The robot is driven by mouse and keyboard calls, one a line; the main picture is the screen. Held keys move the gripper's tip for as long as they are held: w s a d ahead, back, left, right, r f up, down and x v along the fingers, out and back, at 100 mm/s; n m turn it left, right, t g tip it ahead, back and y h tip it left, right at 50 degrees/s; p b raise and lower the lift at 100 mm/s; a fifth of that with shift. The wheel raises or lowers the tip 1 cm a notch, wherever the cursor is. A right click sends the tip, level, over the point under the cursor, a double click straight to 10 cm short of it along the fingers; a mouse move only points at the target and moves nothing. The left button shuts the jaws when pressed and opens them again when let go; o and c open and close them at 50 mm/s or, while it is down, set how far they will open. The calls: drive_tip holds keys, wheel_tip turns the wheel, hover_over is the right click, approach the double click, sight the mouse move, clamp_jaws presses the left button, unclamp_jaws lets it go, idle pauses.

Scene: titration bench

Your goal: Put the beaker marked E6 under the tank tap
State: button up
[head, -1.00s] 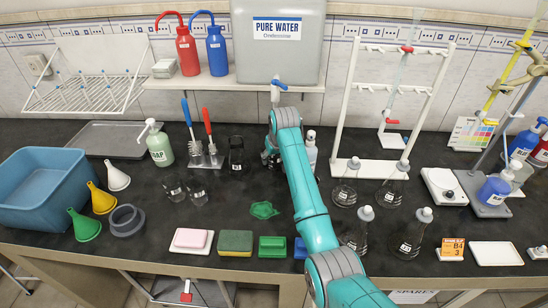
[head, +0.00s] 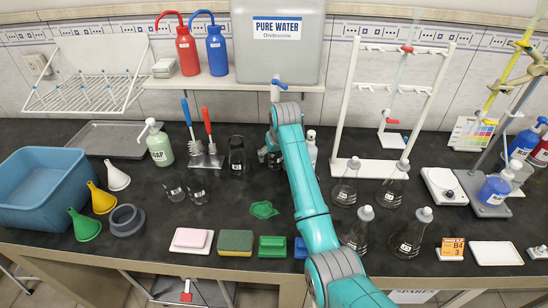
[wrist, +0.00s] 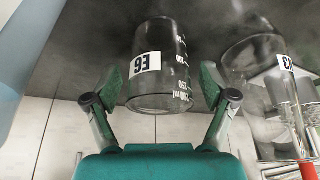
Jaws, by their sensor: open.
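The beaker marked E6 (wrist: 158,75) is clear glass with a white label; its label appears upside down in the wrist view. It stands between the two fingers of my gripper (wrist: 163,88). The fingers are open, one on each side; whether either touches the glass I cannot tell. In the head view my gripper (head: 270,157) is low over the bench below the tank, and my arm hides most of the beaker there. The tank tap (head: 278,88), with a blue handle, sticks out from the pure water tank (head: 277,55) above and behind my gripper.
Another glass beaker (head: 237,157) stands just left of my gripper and also shows at the right of the wrist view (wrist: 262,85). A brush stand (head: 207,158) is further left. A spray bottle (head: 311,150) stands close on the right. A white burette rack (head: 370,167) is beyond it.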

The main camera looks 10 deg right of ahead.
drive_tip(key=v, duration=1)
drive_tip(key=shift+r, duration=0.15)
